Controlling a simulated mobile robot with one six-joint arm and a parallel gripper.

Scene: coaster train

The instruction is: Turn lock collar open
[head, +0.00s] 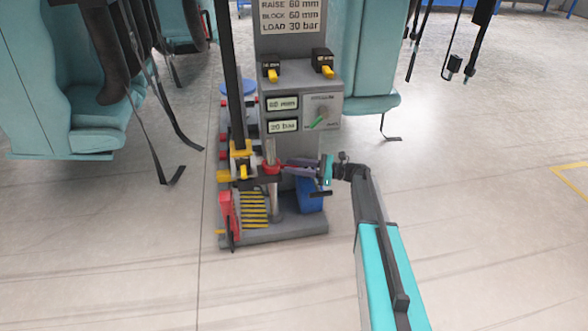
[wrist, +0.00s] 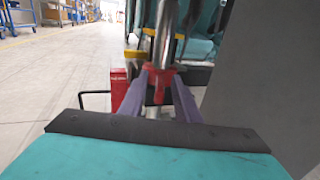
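The lock collar appears to be the red ring (head: 271,169) on a bright vertical metal post of the grey stand, low in front of the panel. In the wrist view the red collar (wrist: 158,82) sits around the post, with a red lug pointing towards me. My gripper (head: 288,165) reaches it from the right. In the wrist view the two dark purple fingers of my gripper (wrist: 160,90) lie on either side of the collar and look shut on it, with no clear gap. The far side of the collar is hidden.
The stand's base (head: 290,230) carries a red block (head: 229,210), yellow bars (head: 254,208) and a blue bin (head: 309,195). A panel with displays and a green-marked dial (head: 320,115) rises behind. Teal seats (head: 60,90) with hanging straps stand left. Floor at right is clear.

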